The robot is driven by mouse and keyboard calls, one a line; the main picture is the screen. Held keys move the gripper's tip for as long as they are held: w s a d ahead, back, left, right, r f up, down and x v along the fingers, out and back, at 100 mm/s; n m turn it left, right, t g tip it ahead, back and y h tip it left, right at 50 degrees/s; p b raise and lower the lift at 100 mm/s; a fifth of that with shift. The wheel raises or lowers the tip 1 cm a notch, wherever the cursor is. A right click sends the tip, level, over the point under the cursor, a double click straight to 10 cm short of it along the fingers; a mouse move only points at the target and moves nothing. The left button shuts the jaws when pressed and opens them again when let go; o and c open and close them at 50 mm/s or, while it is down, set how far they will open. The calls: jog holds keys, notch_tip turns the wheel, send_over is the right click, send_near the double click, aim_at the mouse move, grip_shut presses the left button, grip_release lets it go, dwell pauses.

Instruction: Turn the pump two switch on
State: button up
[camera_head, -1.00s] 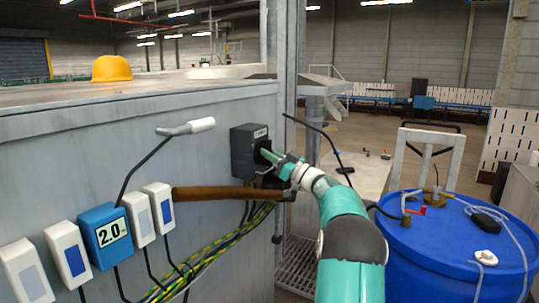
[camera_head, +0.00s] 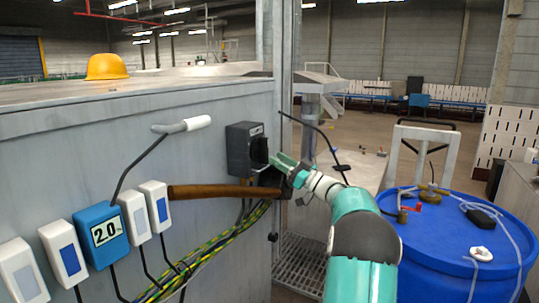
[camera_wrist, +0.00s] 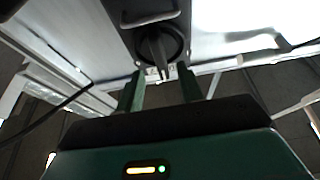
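A dark grey switch box (camera_head: 240,150) is fixed to the side wall of the grey metal cabinet; the label on it is too small to read. In the wrist view the box (camera_wrist: 124,14) carries a round black rotary knob (camera_wrist: 157,44) with a raised handle, its end pointing down in the picture. My gripper (camera_head: 284,163) is just right of the box. In the wrist view my gripper (camera_wrist: 161,82) is open, its two green fingers apart, one to each side below the knob. Nothing is between them, and they appear clear of the knob.
A brown rod (camera_head: 215,191) sticks out below the box, above yellow-green cables (camera_head: 225,235). A blue drum (camera_head: 455,250) stands at right. A yellow helmet (camera_head: 107,67) lies on top.

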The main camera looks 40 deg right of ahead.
jog(key=v, duration=0.7)
jog(key=shift+s+f, duration=0.15)
jog(key=shift+s, duration=0.1)
jog(key=shift+d, duration=0.1)
